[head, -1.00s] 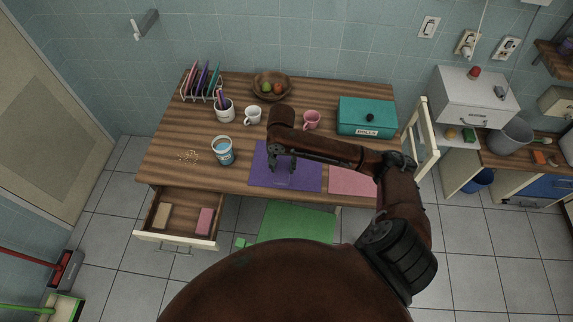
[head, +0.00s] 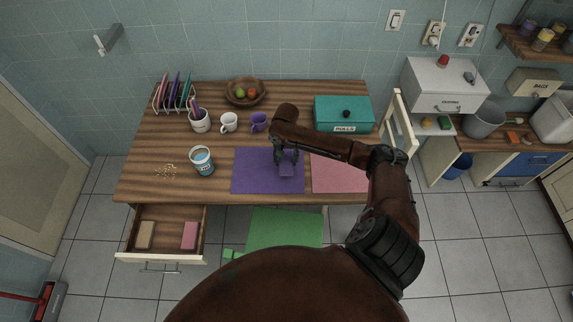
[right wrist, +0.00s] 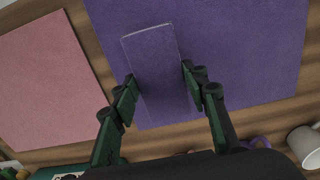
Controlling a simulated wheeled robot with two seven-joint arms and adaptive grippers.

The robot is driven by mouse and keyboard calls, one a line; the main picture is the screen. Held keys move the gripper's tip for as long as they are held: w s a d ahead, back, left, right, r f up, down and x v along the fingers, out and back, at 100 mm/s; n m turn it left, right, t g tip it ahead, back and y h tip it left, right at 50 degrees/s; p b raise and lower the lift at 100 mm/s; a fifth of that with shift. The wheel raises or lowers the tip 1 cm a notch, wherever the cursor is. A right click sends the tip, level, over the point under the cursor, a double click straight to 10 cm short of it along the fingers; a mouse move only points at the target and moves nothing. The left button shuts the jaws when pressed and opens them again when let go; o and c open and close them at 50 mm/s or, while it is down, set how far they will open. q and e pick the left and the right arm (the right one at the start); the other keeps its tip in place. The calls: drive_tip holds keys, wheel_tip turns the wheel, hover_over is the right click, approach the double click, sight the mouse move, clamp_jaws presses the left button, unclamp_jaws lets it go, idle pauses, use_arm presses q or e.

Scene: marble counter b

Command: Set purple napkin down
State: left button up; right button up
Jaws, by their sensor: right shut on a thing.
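The purple napkin (head: 287,170) is a narrow folded strip in my right gripper, over the right part of the purple placemat (head: 250,176). My right gripper (head: 286,158) points down and is shut on the napkin's sides. In the right wrist view the napkin (right wrist: 158,72) lies between the two fingers (right wrist: 158,88), and its free end reaches over the placemat (right wrist: 245,60). The napkin is nearly the placemat's colour. Whether it touches the placemat or hangs just above it, I cannot tell. My left gripper is not in view.
A pink placemat (head: 338,176) lies to the right. Behind stand a white mug (head: 229,122), a purple mug (head: 259,122), a fruit bowl (head: 246,91) and a teal box (head: 343,114). A blue-white tub (head: 202,161) stands left. The drawer (head: 166,235) is open at front left.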

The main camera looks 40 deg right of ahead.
sight(287, 161)
drive_tip(key=f, duration=0.4)
drive_tip(key=shift+w+d+b, duration=0.15)
drive_tip(key=shift+d+b, duration=0.15)
drive_tip(key=shift+d, duration=0.05)
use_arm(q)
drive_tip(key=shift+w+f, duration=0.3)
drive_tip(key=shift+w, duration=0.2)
use_arm(e)
drive_tip(key=shift+r, duration=0.1)
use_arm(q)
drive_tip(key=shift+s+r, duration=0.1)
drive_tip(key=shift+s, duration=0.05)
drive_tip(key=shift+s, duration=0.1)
use_arm(e)
drive_tip(key=o, duration=1)
drive_tip(key=shift+o, duration=0.2)
use_arm(q)
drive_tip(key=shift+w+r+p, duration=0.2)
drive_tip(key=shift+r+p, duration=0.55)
drive_tip(key=shift+p, duration=0.1)
use_arm(e)
wheel_tip(287, 161, up, 12)
